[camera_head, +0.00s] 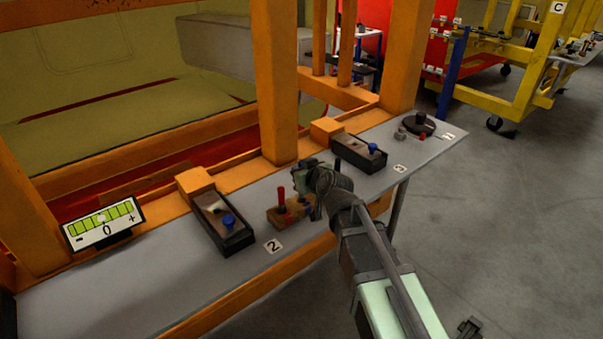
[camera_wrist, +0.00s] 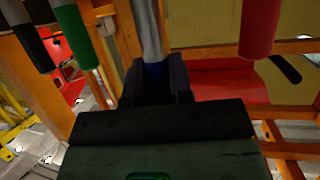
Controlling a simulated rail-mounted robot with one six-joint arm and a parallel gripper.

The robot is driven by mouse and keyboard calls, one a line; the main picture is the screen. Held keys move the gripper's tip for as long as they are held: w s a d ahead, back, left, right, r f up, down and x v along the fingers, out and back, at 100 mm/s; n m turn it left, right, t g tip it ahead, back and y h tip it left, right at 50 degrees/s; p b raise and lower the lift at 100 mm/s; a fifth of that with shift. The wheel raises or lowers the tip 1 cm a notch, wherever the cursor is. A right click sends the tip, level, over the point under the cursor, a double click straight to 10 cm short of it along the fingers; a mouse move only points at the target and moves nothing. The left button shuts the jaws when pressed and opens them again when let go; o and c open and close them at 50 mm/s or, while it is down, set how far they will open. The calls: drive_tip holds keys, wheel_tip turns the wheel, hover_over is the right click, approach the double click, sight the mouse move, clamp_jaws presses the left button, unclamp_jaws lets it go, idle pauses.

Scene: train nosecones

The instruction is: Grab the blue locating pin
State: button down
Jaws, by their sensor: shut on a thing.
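My gripper (camera_wrist: 156,88) is shut on the blue locating pin; its blue handle (camera_wrist: 156,73) shows between the dark jaws in the wrist view, with a silver shaft (camera_wrist: 149,32) beyond. A red pin (camera_wrist: 259,28) is to the right and a green pin (camera_wrist: 76,36) to the left, both apart from the jaws. In the head view my gripper (camera_head: 316,207) is at the right end of a brown pin block (camera_head: 283,217) with a red pin (camera_head: 282,196) standing in it. My wrist hides the held pin there; I cannot tell whether it is still seated.
The grey shelf (camera_head: 190,285) carries dark boxes with blue knobs (camera_head: 229,222) (camera_head: 373,149) on both sides of the block. A gauge display (camera_head: 103,222) stands at the left. An orange post (camera_head: 277,90) rises close behind the block. Open floor (camera_head: 500,230) lies at the right.

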wheel_tip(320, 180, up, 15)
drive_tip(key=p, duration=1.3)
